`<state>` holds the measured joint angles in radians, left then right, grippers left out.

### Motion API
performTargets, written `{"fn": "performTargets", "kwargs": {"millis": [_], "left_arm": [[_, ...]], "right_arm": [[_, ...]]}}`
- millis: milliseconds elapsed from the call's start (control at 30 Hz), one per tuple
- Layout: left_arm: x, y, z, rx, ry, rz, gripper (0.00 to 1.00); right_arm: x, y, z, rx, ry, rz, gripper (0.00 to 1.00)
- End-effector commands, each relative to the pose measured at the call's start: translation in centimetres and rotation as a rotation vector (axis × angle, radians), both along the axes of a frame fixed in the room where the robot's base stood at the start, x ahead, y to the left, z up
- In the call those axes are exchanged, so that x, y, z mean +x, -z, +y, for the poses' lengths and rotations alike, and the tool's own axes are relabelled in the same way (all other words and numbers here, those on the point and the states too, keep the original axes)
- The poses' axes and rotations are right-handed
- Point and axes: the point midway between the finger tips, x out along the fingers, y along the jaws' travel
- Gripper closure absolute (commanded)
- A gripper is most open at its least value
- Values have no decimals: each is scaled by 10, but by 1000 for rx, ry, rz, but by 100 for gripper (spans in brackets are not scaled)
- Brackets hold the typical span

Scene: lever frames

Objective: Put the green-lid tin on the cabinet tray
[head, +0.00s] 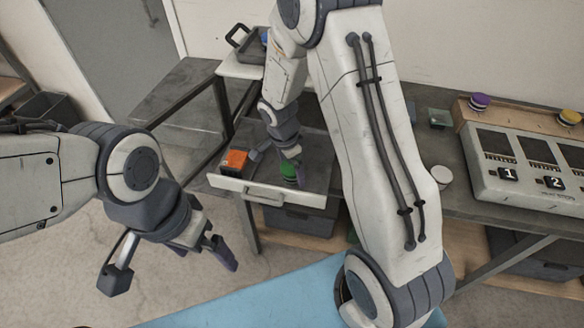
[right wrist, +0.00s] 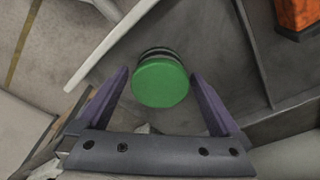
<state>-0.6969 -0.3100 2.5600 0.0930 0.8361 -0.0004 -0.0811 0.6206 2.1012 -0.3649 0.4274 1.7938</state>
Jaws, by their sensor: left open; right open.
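The green-lid tin (head: 289,172) stands in an open drawer (head: 318,199), partly hidden by my right gripper (head: 292,160). In the right wrist view the round green lid (right wrist: 160,83) shows between the two purple fingers of my open right gripper (right wrist: 160,76), with a gap on each side. Whether the fingers reach down beside the tin is hard to tell. The cabinet tray (head: 250,50) is dark, with a handle, on the white cabinet top behind the drawer. My left gripper (head: 168,265) is open and empty, over the floor at the left.
An orange block (head: 234,160) is in the drawer left of the tin; it also shows in the right wrist view (right wrist: 297,14). A blue item (head: 264,37) is at the tray. A numbered panel (head: 530,165) and a white cup (head: 441,176) are on the bench at right.

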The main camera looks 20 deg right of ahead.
Motion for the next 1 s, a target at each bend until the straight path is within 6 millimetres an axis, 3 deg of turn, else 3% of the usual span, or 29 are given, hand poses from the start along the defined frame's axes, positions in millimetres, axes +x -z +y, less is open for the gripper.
{"fn": "performTargets", "kwargs": {"millis": [167, 600, 800, 1000], "left_arm": [[0, -4, 0, 0, 0, 0, 0], [0, -2, 0, 0, 0, 0, 0], [0, -2, 0, 0, 0, 0, 0], [0, -2, 0, 0, 0, 0, 0]], "right_arm": [[1, -13, 1, 0, -1, -5, 0], [-2, -101, 15, 1, -1, -5, 0], [-3, -120, 17, 0, -1, -1, 0], [-4, -122, 18, 0, -1, 0, 0]]}}
